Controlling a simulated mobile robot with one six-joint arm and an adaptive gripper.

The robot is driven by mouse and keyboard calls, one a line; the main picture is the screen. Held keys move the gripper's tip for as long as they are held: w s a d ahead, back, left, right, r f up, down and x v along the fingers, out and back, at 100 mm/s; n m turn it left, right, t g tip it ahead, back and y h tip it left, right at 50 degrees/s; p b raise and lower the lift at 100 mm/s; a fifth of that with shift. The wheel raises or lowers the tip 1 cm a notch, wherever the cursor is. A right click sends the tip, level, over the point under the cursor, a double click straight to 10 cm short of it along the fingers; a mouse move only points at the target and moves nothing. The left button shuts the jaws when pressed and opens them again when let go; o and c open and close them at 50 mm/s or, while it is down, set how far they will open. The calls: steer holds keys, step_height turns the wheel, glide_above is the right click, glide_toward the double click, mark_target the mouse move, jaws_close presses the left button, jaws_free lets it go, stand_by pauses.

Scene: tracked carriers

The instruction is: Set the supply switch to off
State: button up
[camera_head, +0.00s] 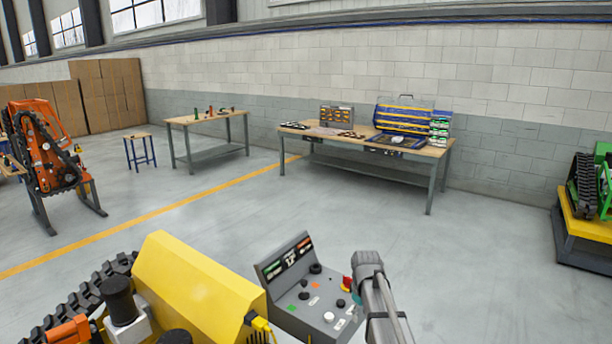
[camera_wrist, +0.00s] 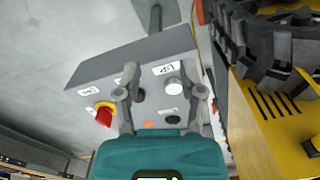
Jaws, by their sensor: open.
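The grey control box (camera_head: 290,318) stands in the lower middle of the head view, with a raised dark label panel (camera_head: 287,258) at its back. It also fills the middle of the wrist view (camera_wrist: 98,80). A red rotary handle on a yellow base (camera_wrist: 104,115) sits at the box's left end there. It also shows in the head view (camera_head: 347,283). I cannot read its position or confirm that it is the supply switch. My gripper (camera_wrist: 164,90) is open and empty over the box face, right of the red handle. One finger partly hides a black knob.
A white button (camera_wrist: 174,87), a black button (camera_wrist: 173,116) and an "UP" label are close to the fingers. A yellow tracked machine (camera_head: 195,290) stands beside the box. Workbenches (camera_head: 370,165) are against the wall, with clear floor in front.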

steer(key=s+f+m+b, duration=0.3)
steer(key=s, duration=0.7)
steer(key=s+f+m+b, duration=0.3)
steer(key=s+m, duration=0.1)
steer(key=s, duration=0.6)
steer(key=shift+d+f, duration=0.2)
steer(key=shift+f, duration=0.15)
steer(key=shift+w, duration=0.1)
stand_by(1.2)
stand_by(0.3)
